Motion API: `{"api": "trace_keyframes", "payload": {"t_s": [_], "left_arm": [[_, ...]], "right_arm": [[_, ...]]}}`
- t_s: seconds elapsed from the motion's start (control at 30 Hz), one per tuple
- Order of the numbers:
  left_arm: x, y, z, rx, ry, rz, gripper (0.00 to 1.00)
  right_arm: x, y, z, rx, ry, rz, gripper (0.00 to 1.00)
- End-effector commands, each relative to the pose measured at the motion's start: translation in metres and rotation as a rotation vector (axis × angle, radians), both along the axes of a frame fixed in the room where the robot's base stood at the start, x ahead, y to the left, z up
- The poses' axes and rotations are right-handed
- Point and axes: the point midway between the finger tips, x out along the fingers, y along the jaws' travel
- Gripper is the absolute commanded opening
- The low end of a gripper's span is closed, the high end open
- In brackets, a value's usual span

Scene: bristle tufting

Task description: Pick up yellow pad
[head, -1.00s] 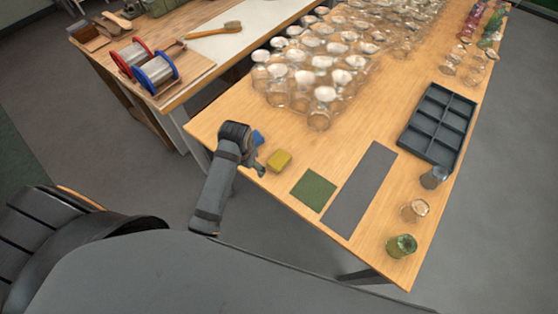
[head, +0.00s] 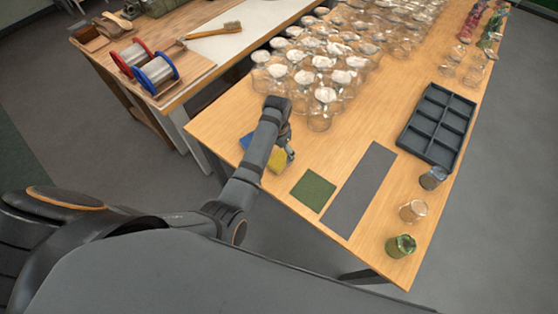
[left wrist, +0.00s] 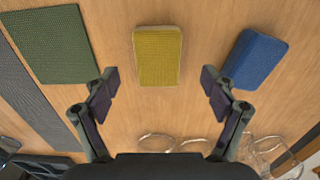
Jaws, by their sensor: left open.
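The yellow pad (head: 277,159) lies flat on the wooden table near its front left edge, partly hidden behind my left arm in the head view. In the left wrist view the yellow pad (left wrist: 157,56) lies whole and clear between and beyond the two fingertips. My left gripper (left wrist: 158,85) is open and empty, with its fingers spread wider than the pad and not touching it. In the head view my left gripper (head: 287,147) hangs over the table just beside the pad. My right gripper is in neither view.
A blue pad (left wrist: 257,59) lies right of the yellow pad in the wrist view. A green mat (head: 313,190) and a grey strip (head: 359,190) lie on the other side. Several glass jars (head: 319,116) stand behind. A dark divided tray (head: 437,123) sits further right.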

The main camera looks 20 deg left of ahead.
Motion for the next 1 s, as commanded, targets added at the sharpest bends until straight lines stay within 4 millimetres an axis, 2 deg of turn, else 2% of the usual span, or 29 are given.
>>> {"api": "trace_keyframes", "payload": {"t_s": [0.13,0.4,0.67,1.0], "left_arm": [[0.001,-0.001,-0.006,0.0,0.001,0.0,0.85],[0.004,-0.004,-0.048,0.001,0.001,0.001,0.85],[0.004,-0.004,-0.053,0.001,-0.001,0.002,0.85],[0.004,-0.004,-0.052,0.0,-0.001,0.001,0.4]], "right_arm": [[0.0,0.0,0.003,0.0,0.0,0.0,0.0],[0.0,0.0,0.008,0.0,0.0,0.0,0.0],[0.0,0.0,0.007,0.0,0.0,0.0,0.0],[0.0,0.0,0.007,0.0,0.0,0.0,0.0]]}}
